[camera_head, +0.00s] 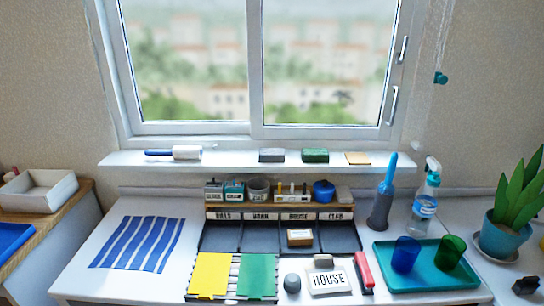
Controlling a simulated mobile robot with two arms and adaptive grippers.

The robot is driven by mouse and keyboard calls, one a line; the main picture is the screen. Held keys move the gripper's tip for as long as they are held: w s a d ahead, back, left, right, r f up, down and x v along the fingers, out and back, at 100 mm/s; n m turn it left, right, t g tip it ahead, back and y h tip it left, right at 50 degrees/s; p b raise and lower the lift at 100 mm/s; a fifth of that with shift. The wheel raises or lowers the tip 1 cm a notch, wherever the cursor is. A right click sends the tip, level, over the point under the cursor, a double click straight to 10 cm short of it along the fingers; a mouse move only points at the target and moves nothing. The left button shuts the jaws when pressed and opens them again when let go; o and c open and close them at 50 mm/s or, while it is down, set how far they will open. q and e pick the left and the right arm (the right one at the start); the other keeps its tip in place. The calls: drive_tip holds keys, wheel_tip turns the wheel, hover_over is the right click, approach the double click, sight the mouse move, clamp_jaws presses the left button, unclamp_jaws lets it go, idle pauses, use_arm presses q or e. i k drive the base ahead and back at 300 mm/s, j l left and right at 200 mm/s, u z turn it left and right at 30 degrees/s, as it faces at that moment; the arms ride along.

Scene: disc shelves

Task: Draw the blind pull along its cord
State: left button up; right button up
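A small teal knob (440,78), which looks like the blind pull, is against the wall to the right of the window (258,65). It sits above the level of the sill, right of the window's handles. The cord is too thin to make out clearly. No blind fabric shows across the visible part of the window. Neither of my grippers is in view.
A white sill (225,158) carries a roller, blocks and a sponge. Below, the table (125,215) holds a dark sorter (226,238), a spray bottle (426,198), a blue-handled brush (386,195), and a teal tray (385,252) with two cups. A potted plant (507,225) stands far right.

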sight(439, 78)
drive_tip(key=i+l+z, duration=0.1)
drive_tip(key=i+z, duration=0.25)
drive_tip(key=z, duration=0.15)
drive_tip(key=i+z, duration=0.3)
drive_tip(key=z, duration=0.2)
